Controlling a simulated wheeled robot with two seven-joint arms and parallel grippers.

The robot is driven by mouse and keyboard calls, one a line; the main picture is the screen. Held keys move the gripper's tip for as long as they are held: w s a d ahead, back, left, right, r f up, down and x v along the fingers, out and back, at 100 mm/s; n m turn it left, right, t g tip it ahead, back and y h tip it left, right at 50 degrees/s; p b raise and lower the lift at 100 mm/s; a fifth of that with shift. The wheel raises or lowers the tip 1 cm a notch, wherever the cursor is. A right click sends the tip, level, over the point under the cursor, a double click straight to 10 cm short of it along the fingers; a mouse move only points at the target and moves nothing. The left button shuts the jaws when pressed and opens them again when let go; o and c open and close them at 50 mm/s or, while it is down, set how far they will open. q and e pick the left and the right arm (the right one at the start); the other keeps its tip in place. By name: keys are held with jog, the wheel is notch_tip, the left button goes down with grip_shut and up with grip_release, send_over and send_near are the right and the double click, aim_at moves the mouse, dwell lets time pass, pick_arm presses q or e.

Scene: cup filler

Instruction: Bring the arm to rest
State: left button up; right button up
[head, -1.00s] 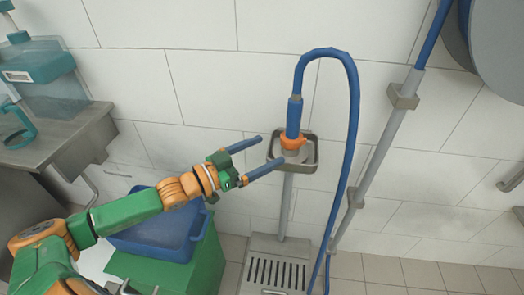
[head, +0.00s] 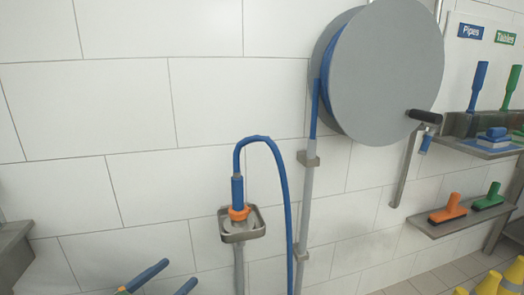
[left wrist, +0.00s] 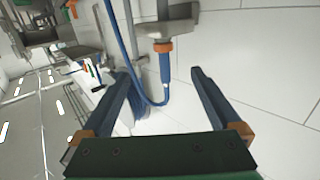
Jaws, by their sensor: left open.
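My left gripper (head: 180,272) shows at the bottom edge of the head view, with only its two blue fingers and a bit of its green body in the picture. The fingers are apart with nothing between them. In the left wrist view the open fingers (left wrist: 161,73) point towards the white wall. The blue hose nozzle with its orange collar (head: 238,213) stands upright in a metal wall holder (head: 243,237), up and to the right of the gripper. In the left wrist view the nozzle (left wrist: 164,65) appears upside down beyond the fingers, apart from them. My right gripper is out of view.
A large grey hose reel (head: 385,70) with a crank is on the wall above a grey pipe (head: 308,210). Wall shelves at right hold an orange brush (head: 448,209) and a green brush (head: 489,197). Yellow cones (head: 488,284) stand at the lower right.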

pick_arm(q)
jog(key=s+d+f+g+y, duration=0.2)
jog(key=s+d+f, duration=0.1)
jog(key=f, duration=0.3)
jog(key=s+d+f+g+y, duration=0.1)
jog(key=s+d+f+g, duration=0.15)
jog(key=f, duration=0.35)
jog(key=s+a+f+n+g+y, duration=0.1)
jog(key=s+f+n+g+y, duration=0.15)
jog(key=s+f+g, duration=0.4)
jog(key=s+a+f+n+g+y, duration=0.1)
jog(key=s+a+f+n+y, duration=0.15)
jog(key=s, duration=0.75)
notch_tip(320, 180, down, 15)
jog(key=s+m, duration=0.1)
jog(key=s, duration=0.1)
jog(key=s+a+f+g, duration=0.1)
jog(key=s+f+g, duration=0.1)
jog(key=s+f, duration=0.9)
notch_tip(320, 180, up, 17)
jog(key=s+p, duration=0.1)
jog(key=p, duration=1.6)
jog(key=shift+a+y, duration=0.2)
jog(key=shift+y, duration=0.2)
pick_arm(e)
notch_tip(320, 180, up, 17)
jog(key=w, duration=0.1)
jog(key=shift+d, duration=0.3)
